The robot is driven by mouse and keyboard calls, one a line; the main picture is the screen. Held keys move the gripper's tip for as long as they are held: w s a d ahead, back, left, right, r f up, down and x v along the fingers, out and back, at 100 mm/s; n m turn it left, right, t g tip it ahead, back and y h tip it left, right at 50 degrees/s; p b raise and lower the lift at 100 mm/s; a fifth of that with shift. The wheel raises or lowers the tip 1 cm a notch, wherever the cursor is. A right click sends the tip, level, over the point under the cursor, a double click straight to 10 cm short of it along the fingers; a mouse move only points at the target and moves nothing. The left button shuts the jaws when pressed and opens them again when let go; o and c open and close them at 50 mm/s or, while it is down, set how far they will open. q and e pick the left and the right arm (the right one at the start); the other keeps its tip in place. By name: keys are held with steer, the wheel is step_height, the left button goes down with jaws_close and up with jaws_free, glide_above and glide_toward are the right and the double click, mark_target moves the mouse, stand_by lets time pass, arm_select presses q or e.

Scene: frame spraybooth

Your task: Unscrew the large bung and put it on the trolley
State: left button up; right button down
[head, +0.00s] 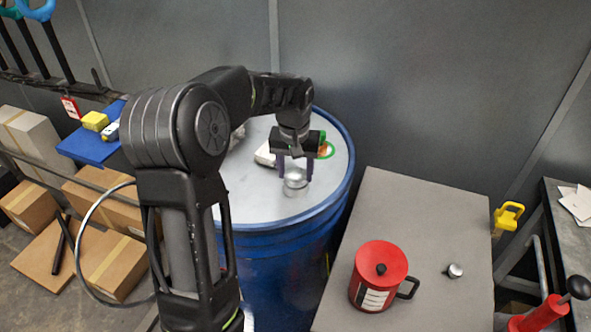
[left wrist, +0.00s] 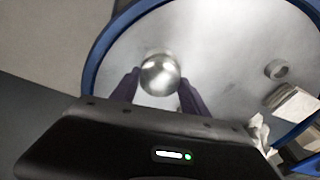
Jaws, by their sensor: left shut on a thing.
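The large bung (head: 296,184) is a shiny silver rounded piece on the grey top of the blue drum (head: 247,193). My left gripper (head: 295,175) reaches down from above and is shut on it, with one purple finger on each side. In the left wrist view the bung (left wrist: 160,75) sits between the two fingers (left wrist: 159,88), over the drum top. I cannot tell how far it is turned out of its hole. The grey-topped trolley (head: 400,205) stands right of the drum. My right gripper is out of view.
A red lidded can (head: 379,277) and a small silver piece (head: 454,270) stand on the trolley; its far half is clear. A white object (head: 265,154) lies on the drum behind my gripper. A small round fitting (left wrist: 277,69) shows on the drum top.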

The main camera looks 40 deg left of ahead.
arm_select(q)
steer(key=shift+n, duration=1.2)
steer(key=n, duration=0.4)
steer(key=shift+n+g+y+p, duration=0.3)
steer(key=shift+p, duration=0.05)
steer(key=o, duration=0.9)
steer(key=shift+o, duration=0.2)
